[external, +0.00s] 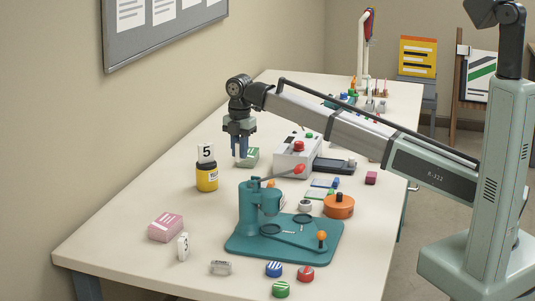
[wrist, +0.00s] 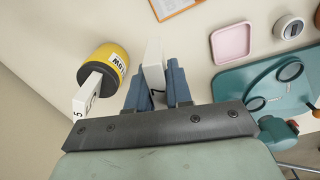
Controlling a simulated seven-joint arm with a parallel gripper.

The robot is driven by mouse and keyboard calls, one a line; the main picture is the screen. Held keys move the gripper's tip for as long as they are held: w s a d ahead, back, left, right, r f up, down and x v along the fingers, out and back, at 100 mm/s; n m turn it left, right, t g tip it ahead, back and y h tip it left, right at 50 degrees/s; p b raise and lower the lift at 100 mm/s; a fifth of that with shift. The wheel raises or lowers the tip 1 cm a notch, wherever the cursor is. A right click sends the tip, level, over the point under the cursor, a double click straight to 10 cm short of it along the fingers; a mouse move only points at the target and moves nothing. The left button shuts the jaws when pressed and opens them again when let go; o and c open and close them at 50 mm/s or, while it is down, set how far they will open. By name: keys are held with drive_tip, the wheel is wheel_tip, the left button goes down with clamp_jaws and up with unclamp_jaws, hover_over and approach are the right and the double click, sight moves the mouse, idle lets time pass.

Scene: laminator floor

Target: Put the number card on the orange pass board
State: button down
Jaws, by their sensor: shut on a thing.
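My gripper (external: 240,155) is over the table's left half. In the wrist view its blue fingers (wrist: 158,88) are shut on a thin white card (wrist: 153,62); no number shows on its visible side. The held card is not clear in the external view. Another card, marked 5 (external: 206,152), stands on a yellow pot (external: 207,180) left of my gripper; both show at the left of the wrist view. A card marked 3 (external: 183,247) stands near the front. An orange-edged board (wrist: 180,14) is partly in view at the wrist view's top, ahead of my fingertips.
A teal press (external: 325,243) stands front right of my gripper. A pink tray (wrist: 230,43) lies beside the press. An orange sign (external: 418,57) is beyond the table.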

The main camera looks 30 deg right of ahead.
drive_tip(key=shift+d+n, duration=1.1)
drive_tip(key=shift+d, duration=2.25)
drive_tip(key=shift+f, duration=5)
drive_tip(key=shift+f, duration=0.1)
drive_tip(key=c, duration=1.3)
unclamp_jaws()
wheel_tip(320, 180, up, 12)
drive_tip(key=shift+r, duration=0.15)
